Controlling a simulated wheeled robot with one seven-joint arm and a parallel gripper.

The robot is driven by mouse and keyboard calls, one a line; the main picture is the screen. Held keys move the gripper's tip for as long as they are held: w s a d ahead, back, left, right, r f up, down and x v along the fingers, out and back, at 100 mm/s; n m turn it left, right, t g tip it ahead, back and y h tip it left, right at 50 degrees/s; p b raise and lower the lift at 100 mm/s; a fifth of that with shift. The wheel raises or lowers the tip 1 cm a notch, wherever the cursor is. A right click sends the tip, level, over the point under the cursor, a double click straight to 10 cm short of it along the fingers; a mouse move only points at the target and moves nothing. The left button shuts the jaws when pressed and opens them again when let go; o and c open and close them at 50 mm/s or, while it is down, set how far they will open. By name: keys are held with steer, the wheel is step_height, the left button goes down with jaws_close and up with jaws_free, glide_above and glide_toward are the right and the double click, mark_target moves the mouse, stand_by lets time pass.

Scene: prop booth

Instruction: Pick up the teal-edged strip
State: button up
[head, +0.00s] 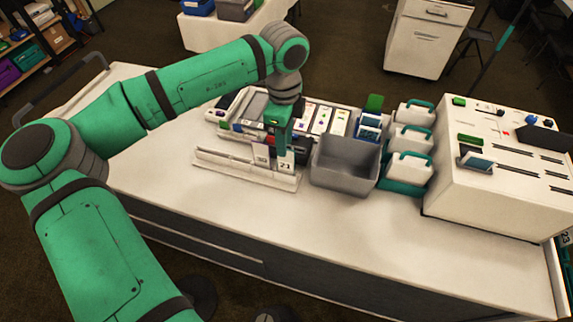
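My gripper (281,148) points down over the white slotted rack (225,166) near the back of the white table. Its fingertips are small and partly hidden, so I cannot tell whether they are open or shut. A white card marked 23 (286,166) stands upright in the rack directly below the gripper. I cannot tell whether the gripper touches it. A second white card with a dark label (262,157) stands just to its left. A teal edge is not clear on either card, so I cannot tell which is the teal-edged strip.
A grey open bin (345,181) stands right of the rack. White jugs with teal handles (408,168) come after it, then a large white slotted box (497,185). Trays with white strips (322,120) lie behind the gripper. The table's front (230,215) is clear.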

glide_above(286, 166)
step_height(286, 166, down, 5)
steer(key=shift+w+r, duration=0.1)
steer(key=shift+c, duration=0.3)
jaws_close()
steer(key=shift+r, duration=0.1)
